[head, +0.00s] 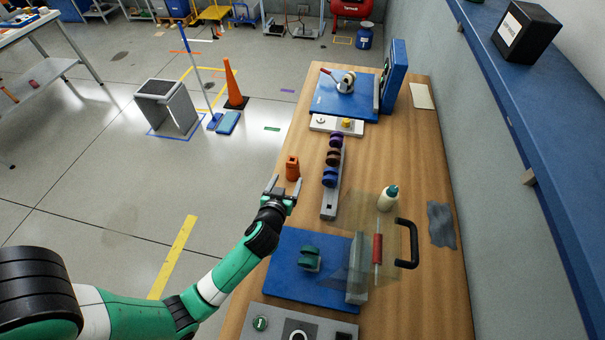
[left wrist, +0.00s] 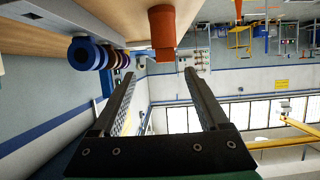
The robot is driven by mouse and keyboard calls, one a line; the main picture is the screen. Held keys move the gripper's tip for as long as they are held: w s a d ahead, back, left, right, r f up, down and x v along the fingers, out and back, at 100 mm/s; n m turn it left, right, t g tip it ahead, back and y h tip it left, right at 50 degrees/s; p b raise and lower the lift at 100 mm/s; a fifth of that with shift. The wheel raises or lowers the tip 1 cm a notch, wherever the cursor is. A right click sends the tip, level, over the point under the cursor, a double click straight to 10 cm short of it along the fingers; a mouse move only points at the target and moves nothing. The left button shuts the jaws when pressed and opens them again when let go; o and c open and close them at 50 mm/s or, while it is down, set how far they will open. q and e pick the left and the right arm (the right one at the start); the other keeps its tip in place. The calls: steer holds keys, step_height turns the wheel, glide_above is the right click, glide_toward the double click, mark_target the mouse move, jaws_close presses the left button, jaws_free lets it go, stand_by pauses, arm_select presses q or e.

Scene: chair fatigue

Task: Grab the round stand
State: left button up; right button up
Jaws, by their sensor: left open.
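An upright orange round piece (head: 292,169) with a narrower top stands on the wooden bench near its left edge; I cannot tell if it is the round stand. My left gripper (head: 285,184) is open and empty, its fingers pointing towards this piece from the near side. In the left wrist view, the orange piece (left wrist: 163,32) shows beyond the open fingertips (left wrist: 160,76), apart from them. A grey rack (head: 329,203) with purple, brown and blue round pieces stands to the right. A teal round piece (head: 309,257) sits on the near blue base. My right gripper is out of view.
The wooden bench (head: 430,170) holds a clear guard with a black handle (head: 408,243), a white bottle (head: 388,198) and a far blue machine (head: 345,98). A grey control panel (head: 290,325) is at the near end. A wall and blue shelf (head: 530,140) bound the right.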

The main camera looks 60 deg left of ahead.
mark_target(291, 165)
arm_select(q)
steer(key=x, duration=0.6)
steer(key=shift+a+b, duration=0.4)
steer(key=shift+a, duration=0.05)
steer(key=shift+b+x, duration=0.4)
steer(key=shift+x, duration=2.15)
steer(key=shift+s+a+r, duration=0.15)
steer(key=c, duration=1.1)
jaws_close()
